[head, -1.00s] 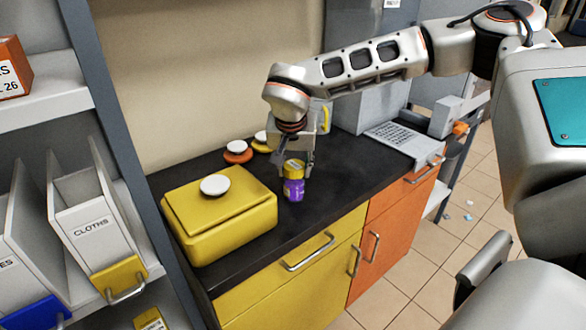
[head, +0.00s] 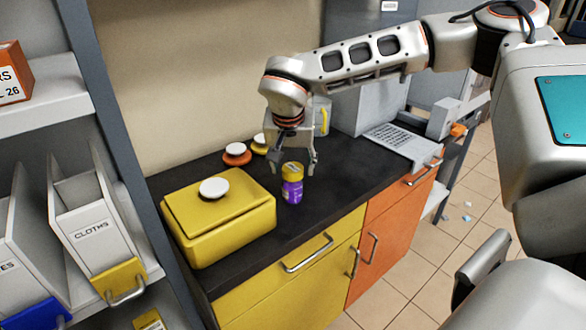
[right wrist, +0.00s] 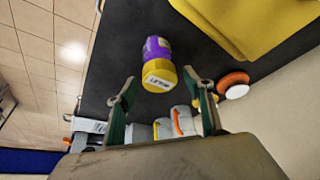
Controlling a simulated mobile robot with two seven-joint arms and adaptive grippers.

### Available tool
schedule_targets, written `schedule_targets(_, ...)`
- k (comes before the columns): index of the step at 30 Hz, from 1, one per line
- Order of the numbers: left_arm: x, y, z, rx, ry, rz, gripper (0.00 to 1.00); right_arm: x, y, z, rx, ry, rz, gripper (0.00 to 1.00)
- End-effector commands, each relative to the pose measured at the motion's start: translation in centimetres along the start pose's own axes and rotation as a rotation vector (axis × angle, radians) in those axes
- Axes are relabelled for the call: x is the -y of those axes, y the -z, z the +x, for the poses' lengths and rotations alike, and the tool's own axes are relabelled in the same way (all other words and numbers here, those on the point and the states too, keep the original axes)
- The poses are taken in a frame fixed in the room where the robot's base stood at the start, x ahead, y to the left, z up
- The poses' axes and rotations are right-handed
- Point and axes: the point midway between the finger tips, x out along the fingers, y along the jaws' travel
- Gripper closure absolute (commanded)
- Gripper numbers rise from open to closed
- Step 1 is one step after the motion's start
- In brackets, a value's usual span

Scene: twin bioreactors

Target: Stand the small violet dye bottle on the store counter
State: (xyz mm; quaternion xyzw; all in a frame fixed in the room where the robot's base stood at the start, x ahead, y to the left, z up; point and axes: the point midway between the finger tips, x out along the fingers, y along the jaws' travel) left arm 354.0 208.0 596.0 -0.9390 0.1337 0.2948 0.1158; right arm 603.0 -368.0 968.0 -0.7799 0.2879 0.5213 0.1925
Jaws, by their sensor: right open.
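The small violet dye bottle (head: 292,188) with a yellow cap stands upright on the black store counter (head: 338,178). It also shows in the right wrist view (right wrist: 157,50), with its labelled cap (right wrist: 159,75) toward the camera. My right gripper (head: 293,166) is open at the bottle, its fingers spread to either side just behind and above the cap. In the right wrist view the bottle lies beyond the two open fingertips (right wrist: 158,85), with nothing held between them. My left gripper is not in view.
A yellow lidded box (head: 220,222) stands left of the bottle. Orange (head: 237,153) and yellow-based white-topped items sit behind, near the wall. A grey machine with a keypad (head: 398,138) stands at the counter's right end. A shelf with bins (head: 92,222) is at left.

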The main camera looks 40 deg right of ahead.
Motion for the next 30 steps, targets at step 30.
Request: schedule_targets(30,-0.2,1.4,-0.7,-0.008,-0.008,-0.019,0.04,0.0,0.0,-10.0,0.000,0.001,-0.001,0.48)
